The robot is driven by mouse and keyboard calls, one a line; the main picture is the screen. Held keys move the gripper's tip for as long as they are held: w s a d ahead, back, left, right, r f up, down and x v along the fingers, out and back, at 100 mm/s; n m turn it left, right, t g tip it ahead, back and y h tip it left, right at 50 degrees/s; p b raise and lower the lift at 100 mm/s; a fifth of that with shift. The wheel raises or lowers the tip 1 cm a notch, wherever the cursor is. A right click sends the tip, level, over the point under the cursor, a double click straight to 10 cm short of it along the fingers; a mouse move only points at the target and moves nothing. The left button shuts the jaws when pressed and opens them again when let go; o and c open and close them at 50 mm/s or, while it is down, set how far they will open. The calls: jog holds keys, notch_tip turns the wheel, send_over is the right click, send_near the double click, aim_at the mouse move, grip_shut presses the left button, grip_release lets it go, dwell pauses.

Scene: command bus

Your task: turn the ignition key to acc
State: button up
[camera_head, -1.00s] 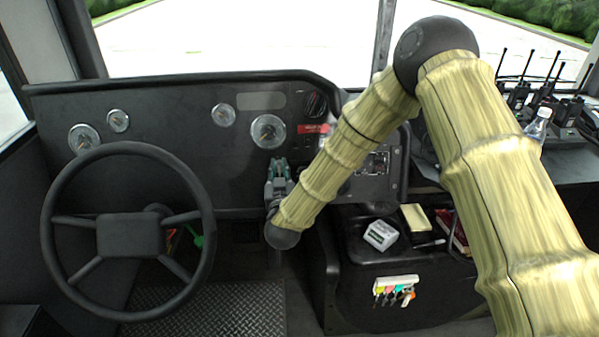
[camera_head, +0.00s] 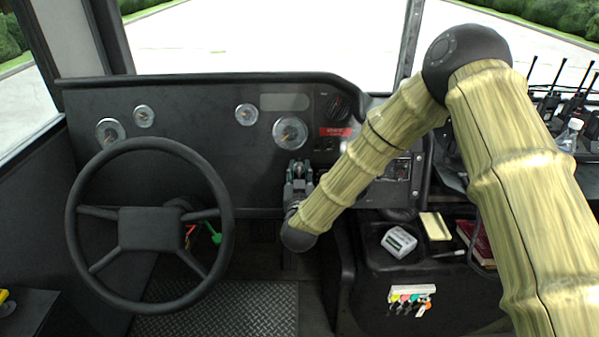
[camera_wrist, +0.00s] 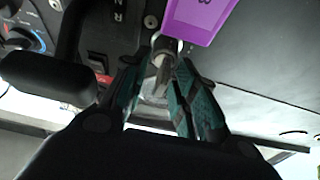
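My gripper (camera_head: 299,167) is at the lower edge of the dark dashboard, right of the steering wheel. In the wrist view its two teal fingers (camera_wrist: 158,68) stand apart, one on each side of the metal ignition key (camera_wrist: 162,72). Narrow gaps seem to show between the key and both fingers; I cannot tell whether either touches. A purple tag (camera_wrist: 200,15) is beside the key. In the head view the gripper hides the key and its switch. The key's switch position and any acc marking are not readable.
The steering wheel (camera_head: 150,147) is left of my gripper. A dark knob (camera_head: 338,106) and red label (camera_head: 335,132) are above right. In the wrist view a black lever-like part (camera_wrist: 48,78) and a red switch (camera_wrist: 103,78) are near the left finger. A console (camera_head: 380,280) holds small items.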

jog(key=s, duration=1.1)
jog(key=shift+s+d+f, duration=0.4)
jog(key=shift+d, duration=0.05)
jog(key=shift+f, duration=0.1)
jog(key=s+d+f+g, duration=0.3)
jog(key=s+d+f, duration=0.15)
jog(key=f, duration=0.45)
jog(key=s+d+f+g, duration=0.4)
jog(key=d+f, duration=0.1)
jog(key=f, duration=0.5)
jog(key=s+d+f+g, duration=0.6)
jog(key=s+d+f, duration=0.3)
jog(key=s+f, duration=0.3)
jog(key=s+d+f+g, duration=0.1)
jog(key=s+d+g, duration=0.15)
jog(key=s, duration=0.35)
jog(key=s+d+f+m+g+h, duration=0.1)
jog(key=s+d, duration=0.3)
jog(key=s, duration=0.2)
jog(key=s+d+f+g, duration=0.2)
jog(key=s+d, duration=0.1)
jog(key=s, duration=0.3)
notch_tip(320, 180, up, 13)
jog(key=s+p, duration=0.1)
jog(key=p, duration=1.1)
jog(key=shift+s+d+f+h, duration=0.15)
jog(key=shift+h, duration=0.15)
